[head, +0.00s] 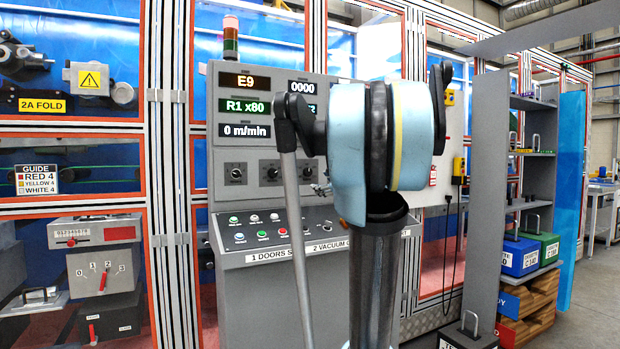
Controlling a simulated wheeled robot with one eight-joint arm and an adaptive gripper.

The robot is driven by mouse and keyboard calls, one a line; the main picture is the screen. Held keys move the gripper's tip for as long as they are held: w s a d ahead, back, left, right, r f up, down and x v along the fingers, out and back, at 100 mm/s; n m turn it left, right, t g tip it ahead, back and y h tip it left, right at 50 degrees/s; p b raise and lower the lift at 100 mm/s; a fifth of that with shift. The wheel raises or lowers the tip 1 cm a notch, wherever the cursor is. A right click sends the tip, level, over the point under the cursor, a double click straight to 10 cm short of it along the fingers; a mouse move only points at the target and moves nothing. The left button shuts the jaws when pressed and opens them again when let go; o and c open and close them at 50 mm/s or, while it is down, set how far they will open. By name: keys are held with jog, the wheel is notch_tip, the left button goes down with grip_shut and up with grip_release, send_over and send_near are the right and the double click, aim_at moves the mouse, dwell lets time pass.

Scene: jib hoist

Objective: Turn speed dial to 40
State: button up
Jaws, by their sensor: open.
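A grey control console (222,235) stands in the middle of the head view. Its upright face carries a row of small black dials: a left dial (236,173), a middle dial (272,173) and a right dial (305,171). Their labels and scales are too small to read, so I cannot tell which is the speed dial or where it points. A speed display (245,131) above them reads 0 m/min. My own arm covers the right part of the console, and anything there is hidden. I cannot make out my gripper in this view.
Several coloured push buttons (263,236) sit on the sloping desk below the dials. A signal lamp (230,40) tops the console. A grey box with a 0-to-3 selector (104,266) stands at left. Shelves with blue and green boxes (520,256) stand at right, beside open floor.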

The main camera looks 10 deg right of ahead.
notch_tip(320, 180, up, 2)
jog(key=w+d+m+t, duration=0.1)
jog(key=w+d+m, duration=0.1)
jog(key=d, duration=0.1)
send_near(309, 173)
jog(key=shift+m+h, duration=0.3)
jog(key=shift+h, duration=0.1)
jog(key=x, duration=0.8)
jog(key=shift+w+a+r, duration=0.15)
jog(key=shift+w+a, duration=0.05)
jog(key=shift+a, duration=0.05)
jog(key=c, duration=1)
